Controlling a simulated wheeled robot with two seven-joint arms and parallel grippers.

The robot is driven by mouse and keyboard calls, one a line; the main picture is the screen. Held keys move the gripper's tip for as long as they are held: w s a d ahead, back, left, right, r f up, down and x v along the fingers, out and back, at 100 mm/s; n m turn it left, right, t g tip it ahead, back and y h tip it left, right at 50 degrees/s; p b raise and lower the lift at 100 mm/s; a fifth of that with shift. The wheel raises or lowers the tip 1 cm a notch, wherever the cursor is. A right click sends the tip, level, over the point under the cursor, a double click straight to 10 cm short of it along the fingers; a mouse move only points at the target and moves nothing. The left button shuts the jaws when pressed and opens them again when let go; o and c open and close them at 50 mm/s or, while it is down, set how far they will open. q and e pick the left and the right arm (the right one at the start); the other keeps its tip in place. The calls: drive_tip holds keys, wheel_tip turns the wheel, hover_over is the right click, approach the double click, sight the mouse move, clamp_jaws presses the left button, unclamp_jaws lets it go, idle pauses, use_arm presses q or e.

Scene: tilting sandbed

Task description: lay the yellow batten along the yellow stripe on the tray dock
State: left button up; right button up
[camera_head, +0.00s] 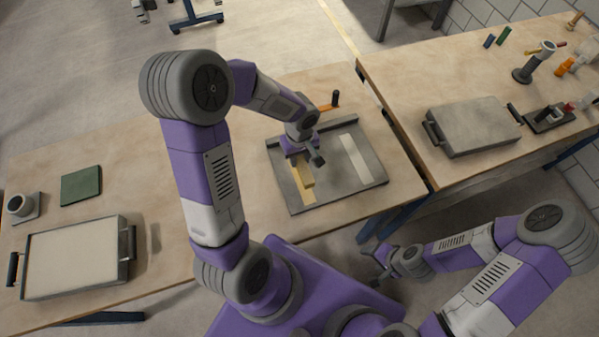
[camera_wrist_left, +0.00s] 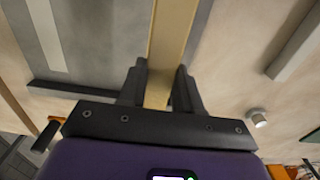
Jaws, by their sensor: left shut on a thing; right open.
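The tray dock (camera_head: 333,186) is a grey plate with a dark raised rim and an orange-ended handle, on the middle table. It carries a pale yellow stripe (camera_head: 309,197) on the left and a white stripe (camera_head: 355,158) on the right. My left gripper (camera_head: 302,158) is over the dock, shut on the yellow batten (camera_head: 305,174). The batten lies over part of the yellow stripe; I cannot tell whether it touches the dock. In the left wrist view the batten (camera_wrist_left: 172,35) runs lengthwise away between the fingers (camera_wrist_left: 160,85). My right gripper (camera_head: 376,265) is open and empty, low beside the table.
A pale-filled tray (camera_head: 77,293), a green pad (camera_head: 81,186) and a small ringed cup (camera_head: 22,206) are at the left. A lidded grey tray (camera_head: 473,125) and several small tools stand on the right table. A gap separates the tables. Bare wood lies left of the dock.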

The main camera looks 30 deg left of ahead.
use_arm(q)
wheel_tip(320, 180, down, 8)
drive_tip(key=shift+w+f+b, duration=0.1)
drive_tip(key=shift+f+b, duration=0.05)
drive_tip(key=shift+b, duration=0.6)
drive_tip(key=shift+f+b, duration=0.2)
drive_tip(key=shift+b, duration=0.1)
drive_tip(key=o, duration=1.1)
drive_tip(key=shift+r, duration=0.1)
